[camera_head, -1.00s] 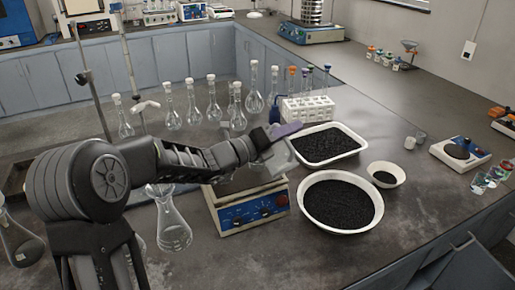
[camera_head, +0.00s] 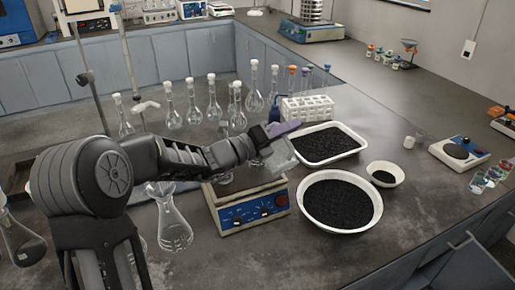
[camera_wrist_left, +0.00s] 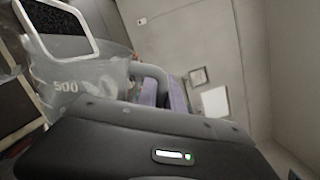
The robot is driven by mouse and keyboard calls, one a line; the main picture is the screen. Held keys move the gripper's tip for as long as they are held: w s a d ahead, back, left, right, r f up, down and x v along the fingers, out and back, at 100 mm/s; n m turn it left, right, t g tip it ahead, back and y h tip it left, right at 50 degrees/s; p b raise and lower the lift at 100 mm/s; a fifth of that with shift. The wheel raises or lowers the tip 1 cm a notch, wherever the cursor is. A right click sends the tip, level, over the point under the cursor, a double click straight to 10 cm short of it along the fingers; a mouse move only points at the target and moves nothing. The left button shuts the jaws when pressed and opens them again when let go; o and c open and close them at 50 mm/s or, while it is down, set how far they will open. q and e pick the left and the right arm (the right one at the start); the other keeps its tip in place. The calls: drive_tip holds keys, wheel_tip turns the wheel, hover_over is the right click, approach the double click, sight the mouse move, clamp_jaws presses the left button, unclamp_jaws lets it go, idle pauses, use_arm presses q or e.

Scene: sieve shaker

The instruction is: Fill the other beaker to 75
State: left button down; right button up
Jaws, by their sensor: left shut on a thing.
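My left gripper (camera_head: 277,138), with purple finger pads, is shut on a clear glass beaker (camera_head: 281,157). It holds the beaker tilted above the back right corner of the blue-fronted device (camera_head: 252,212), close to the white tray of black grains (camera_head: 358,150). In the left wrist view the beaker (camera_wrist_left: 88,78) shows a "500" mark, and no contents can be made out in it. A clear glass shape (camera_head: 224,178) shows partly behind my arm at the device; I cannot tell whether it is a beaker. My right gripper is out of view.
A round white bowl of black grains (camera_head: 305,210) and a smaller white bowl (camera_head: 402,175) stand to the right. Several flasks (camera_head: 172,118) and a white rack (camera_head: 306,98) stand behind. A conical flask (camera_head: 174,232) stands left of the device. The front right bench is clear.

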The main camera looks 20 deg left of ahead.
use_arm(q)
drive_tip(key=shift+w+a+r+n+p, duration=0.15)
drive_tip(key=shift+a+r+n+p, duration=0.1)
drive_tip(key=shift+r+n+p, duration=0.35)
idle(3.1)
drive_tip(key=shift+f, duration=0.4)
drive_tip(key=f+m+b, duration=0.1)
drive_tip(key=b, duration=0.1)
drive_tip(key=s+d+f+m+b, duration=0.1)
drive_tip(key=b, duration=0.1)
drive_tip(key=d+f+m+b, duration=0.1)
drive_tip(key=m+b, duration=0.1)
drive_tip(key=b, duration=0.1)
drive_tip(key=shift+s+d+f, duration=0.1)
drive_tip(key=shift+s+d, duration=0.05)
drive_tip(key=shift+r+p, duration=0.4)
drive_tip(key=shift+p, duration=0.05)
drive_tip(key=shift+s+d+f+m+b, duration=0.1)
drive_tip(key=shift+d+f+m+b, duration=0.1)
drive_tip(key=shift+f+m+b, duration=0.45)
drive_tip(key=s+d+f+m+g+b, duration=0.1)
drive_tip(key=s+d+f+m+b, duration=0.2)
drive_tip(key=b, duration=1.2)
drive_tip(key=d+f+m, duration=0.2)
drive_tip(key=d+m, duration=0.1)
drive_tip(key=m, duration=0.2)
drive_tip(key=shift+s+d+f+b, duration=0.2)
drive_tip(key=shift+s+f+b, duration=0.1)
drive_tip(key=shift+b, duration=0.05)
